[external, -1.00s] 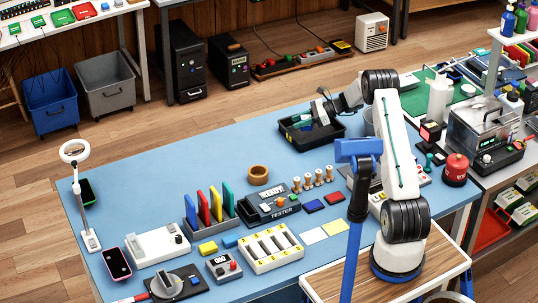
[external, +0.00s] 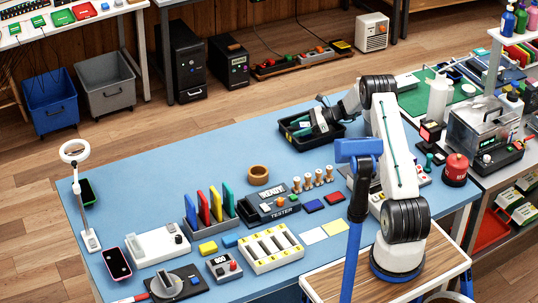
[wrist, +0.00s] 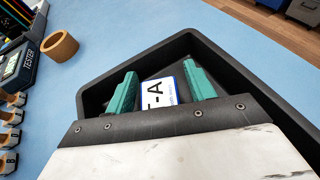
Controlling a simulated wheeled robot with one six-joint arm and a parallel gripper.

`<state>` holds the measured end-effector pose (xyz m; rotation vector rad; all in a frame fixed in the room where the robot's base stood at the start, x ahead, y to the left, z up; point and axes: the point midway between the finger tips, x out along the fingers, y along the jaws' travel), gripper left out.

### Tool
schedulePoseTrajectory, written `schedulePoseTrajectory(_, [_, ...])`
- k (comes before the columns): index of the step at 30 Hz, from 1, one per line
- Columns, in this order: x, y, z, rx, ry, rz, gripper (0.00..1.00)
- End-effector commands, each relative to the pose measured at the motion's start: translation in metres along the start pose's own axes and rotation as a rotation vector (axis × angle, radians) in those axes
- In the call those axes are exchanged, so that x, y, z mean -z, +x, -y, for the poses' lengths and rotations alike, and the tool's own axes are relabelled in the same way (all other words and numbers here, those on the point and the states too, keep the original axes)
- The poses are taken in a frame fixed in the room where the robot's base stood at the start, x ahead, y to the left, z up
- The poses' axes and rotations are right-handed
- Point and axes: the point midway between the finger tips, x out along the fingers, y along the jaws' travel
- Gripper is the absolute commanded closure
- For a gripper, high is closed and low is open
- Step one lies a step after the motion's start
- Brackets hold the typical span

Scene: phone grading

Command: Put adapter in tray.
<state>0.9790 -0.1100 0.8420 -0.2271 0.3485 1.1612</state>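The black tray (external: 350,137) sits at the back of the blue table in the external view. In the wrist view its dark rim (wrist: 262,92) surrounds my fingertips. My gripper (wrist: 161,84) points into the tray, its two teal fingers spread apart. It also shows low over the tray in the external view (external: 308,124). A white label with a blue border (wrist: 158,93), reading "T-A", shows between the fingers, partly hidden by my gripper. I cannot tell whether it belongs to the tray or to something in it. I cannot make out the adapter with certainty.
A wooden ring (external: 258,174) and the tester (external: 272,204) stand on the table in front and to the left of the tray. Several wooden stamps (external: 313,180) stand nearby. The table left of the tray is clear.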

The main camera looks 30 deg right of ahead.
Motion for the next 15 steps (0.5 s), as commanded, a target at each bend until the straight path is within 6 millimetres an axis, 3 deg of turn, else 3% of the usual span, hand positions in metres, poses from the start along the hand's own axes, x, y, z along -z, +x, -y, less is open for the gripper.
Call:
schedulePoseTrajectory(8, [-0.003, -0.008, 0.001, 0.002, 0.0, 0.0, 0.46])
schedulePoseTrajectory(15, [-0.002, -0.056, 0.001, 0.004, 0.001, 0.0, 0.46])
